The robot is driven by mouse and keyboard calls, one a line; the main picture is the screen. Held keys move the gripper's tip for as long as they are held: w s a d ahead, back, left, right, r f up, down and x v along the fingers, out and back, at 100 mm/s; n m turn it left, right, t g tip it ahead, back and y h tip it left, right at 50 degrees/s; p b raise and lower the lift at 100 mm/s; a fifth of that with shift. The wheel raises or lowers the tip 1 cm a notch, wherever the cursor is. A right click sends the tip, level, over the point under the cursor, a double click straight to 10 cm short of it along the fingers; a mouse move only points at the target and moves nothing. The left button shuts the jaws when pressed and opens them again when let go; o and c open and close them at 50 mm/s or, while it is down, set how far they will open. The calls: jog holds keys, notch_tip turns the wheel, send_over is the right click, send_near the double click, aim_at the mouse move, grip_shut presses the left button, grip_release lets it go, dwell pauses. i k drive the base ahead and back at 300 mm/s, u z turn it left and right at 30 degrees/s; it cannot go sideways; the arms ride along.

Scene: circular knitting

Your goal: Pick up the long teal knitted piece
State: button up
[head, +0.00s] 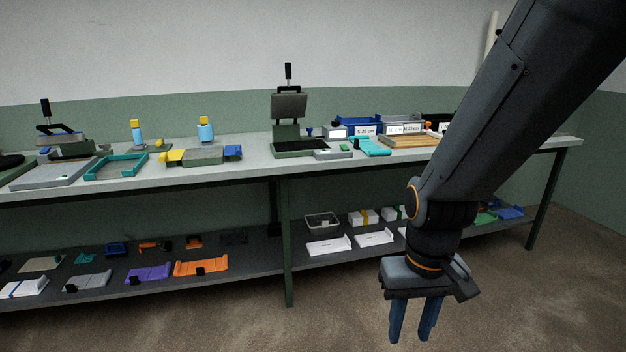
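A long teal piece (374,147) lies on the bench top, right of centre, in front of the blue bin. It looks flat and slanted, with a small dark item at its left end; I cannot make out any knit texture. My gripper (410,335) hangs pointing down in front of the bench, at the lower right of the view. Its two blue fingers are apart with nothing between them. It is well below the teal piece in the picture and apart from it.
The grey bench (256,165) holds a press (289,109), a teal frame (117,167), a blue bin (360,126) and a brown board (408,141). The lower shelf (240,263) carries trays and coloured pieces. The floor in front is clear.

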aim_at(368, 146)
jog(key=i, duration=1.6)
jog(key=z, duration=1.8)
jog(key=i, duration=2.25)
jog(key=u, duration=2.35)
